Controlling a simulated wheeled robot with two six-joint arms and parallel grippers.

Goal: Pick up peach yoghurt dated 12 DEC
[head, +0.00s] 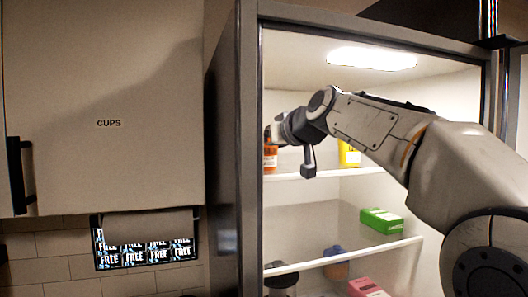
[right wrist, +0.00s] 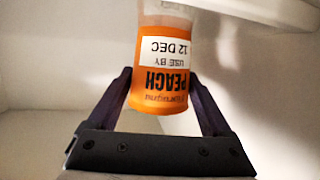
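The peach yoghurt (right wrist: 163,55) is an orange jar with a white label reading USE BY 12 DEC, upside down in the right wrist view. My right gripper (right wrist: 161,80) has one finger on each side of it, with no clear gap at the tips, so it looks shut on the jar. In the head view the right arm reaches into the open cabinet, and an orange jar (head: 270,158) shows below the gripper (head: 272,134) at the upper shelf's left end. Whether it touches the shelf is unclear. My left gripper is not in view.
A yellow item (head: 349,154) stands on the upper shelf (head: 330,173), partly behind my arm. The lower shelf (head: 345,259) holds a green box (head: 381,220). Below are a blue-topped container (head: 335,263), a pink box (head: 367,287) and a dark item (head: 281,281). The cabinet's left frame is close to the gripper.

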